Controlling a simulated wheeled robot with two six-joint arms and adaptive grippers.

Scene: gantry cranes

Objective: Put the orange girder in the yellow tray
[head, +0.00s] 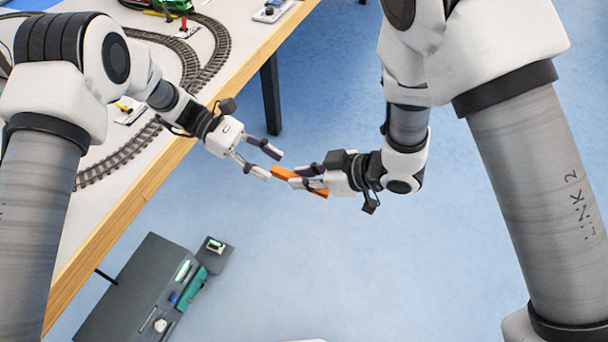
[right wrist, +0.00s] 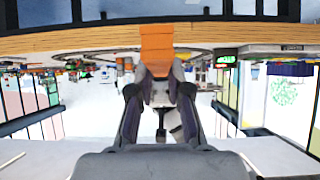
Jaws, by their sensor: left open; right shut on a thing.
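The orange girder (head: 283,173) is held in the air over the floor, off the table's edge. My right gripper (head: 295,178) is shut on it; a short end sticks out on each side of the fingers. In the right wrist view the girder (right wrist: 156,45) stands up between the fingertips of my right gripper (right wrist: 158,75). My left gripper (head: 274,166) is open and faces the girder's left end, with its two fingertips close to that end. I cannot tell whether they touch it. The yellow tray is not seen in either view.
The table (head: 150,178) with a wooden edge and curved model railway track (head: 118,165) lies at left. A red and white piece (head: 187,29) stands on it. A dark grey unit (head: 140,285) is below, at lower left. Blue floor (head: 330,260) is clear between my arms.

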